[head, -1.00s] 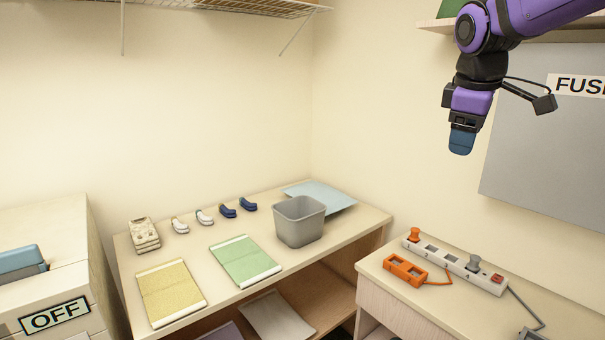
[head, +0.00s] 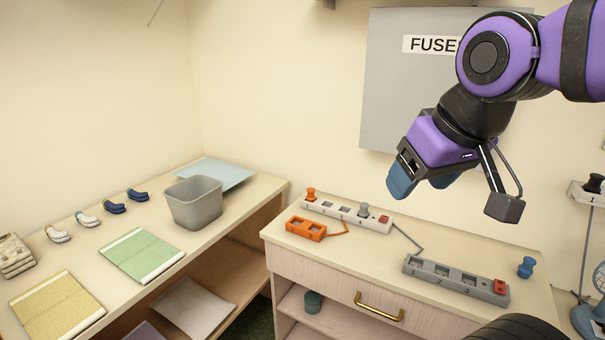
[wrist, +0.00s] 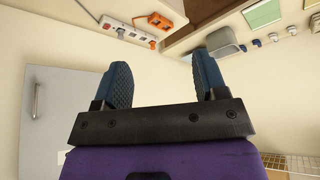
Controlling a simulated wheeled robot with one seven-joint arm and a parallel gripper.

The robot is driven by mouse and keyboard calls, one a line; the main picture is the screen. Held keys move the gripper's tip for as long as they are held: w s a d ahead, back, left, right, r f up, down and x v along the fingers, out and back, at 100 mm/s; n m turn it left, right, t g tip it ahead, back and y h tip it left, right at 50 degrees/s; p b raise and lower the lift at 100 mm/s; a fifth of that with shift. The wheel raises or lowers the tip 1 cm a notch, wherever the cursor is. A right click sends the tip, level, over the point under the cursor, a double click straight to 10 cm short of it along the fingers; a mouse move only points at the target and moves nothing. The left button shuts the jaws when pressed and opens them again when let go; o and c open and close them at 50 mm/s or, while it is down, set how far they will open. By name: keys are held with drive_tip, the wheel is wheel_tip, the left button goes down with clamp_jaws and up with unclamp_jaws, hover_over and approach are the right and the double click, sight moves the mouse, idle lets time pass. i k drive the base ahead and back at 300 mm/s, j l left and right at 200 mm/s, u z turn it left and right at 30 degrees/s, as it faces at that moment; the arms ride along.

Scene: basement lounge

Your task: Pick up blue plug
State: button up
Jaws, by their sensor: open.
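A small blue plug (head: 526,267) stands on the right end of the pale cabinet top in the head view, just beyond the end of a grey power strip (head: 455,280). It is not plugged into the strip. My gripper (head: 422,183) is open and empty, raised well above the cabinet, to the left of the plug and in front of the fuse box. In the wrist view my gripper (wrist: 160,85) shows two blue fingertips spread apart with nothing between them. I cannot make out the blue plug in the wrist view.
A white power strip (head: 347,215) holds an orange plug (head: 311,194) and a grey plug (head: 364,209). An orange socket block (head: 306,228) lies in front. A grey bin (head: 194,203) stands on the left table. A fan (head: 596,300) is at the right edge.

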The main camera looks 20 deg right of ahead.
sight(524, 270)
drive_tip(key=k+z, duration=0.1)
drive_tip(key=z, duration=1.65)
drive_tip(key=k+l+u, duration=0.1)
drive_tip(key=u, duration=1.4)
drive_tip(key=l, duration=0.8)
drive_tip(key=k+l+u, duration=0.1)
drive_tip(key=l, duration=0.7)
